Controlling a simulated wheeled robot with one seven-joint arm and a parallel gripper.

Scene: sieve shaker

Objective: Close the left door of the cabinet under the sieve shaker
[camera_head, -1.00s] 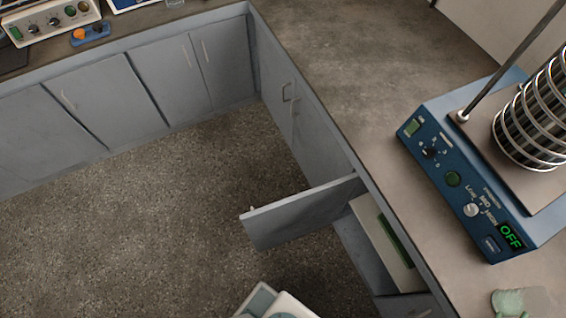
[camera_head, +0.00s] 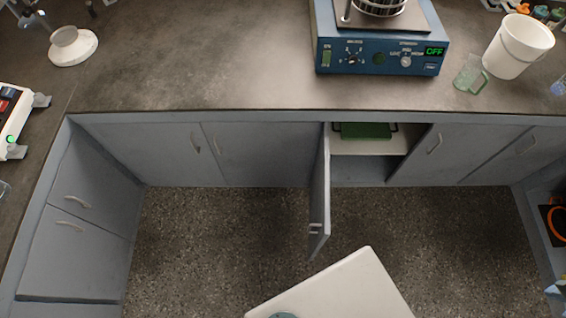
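The sieve shaker (camera_head: 380,50) is a blue box with a green OFF display, standing on the counter at the top right of centre. Below it, the cabinet's left door (camera_head: 319,195) is swung wide open, sticking out from the counter front and seen nearly edge-on. Its handle (camera_head: 314,229) is near the free end. The opening shows a pale shelf (camera_head: 370,145) with a green object (camera_head: 363,130) on it. The door to the right of the opening (camera_head: 428,153) looks shut. My gripper is not in view.
A white part, probably mine, shows at the bottom centre. Grey cabinets with shut doors (camera_head: 265,155) and left-side drawers (camera_head: 85,190) line the space. The speckled floor (camera_head: 210,240) is clear left of the open door.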

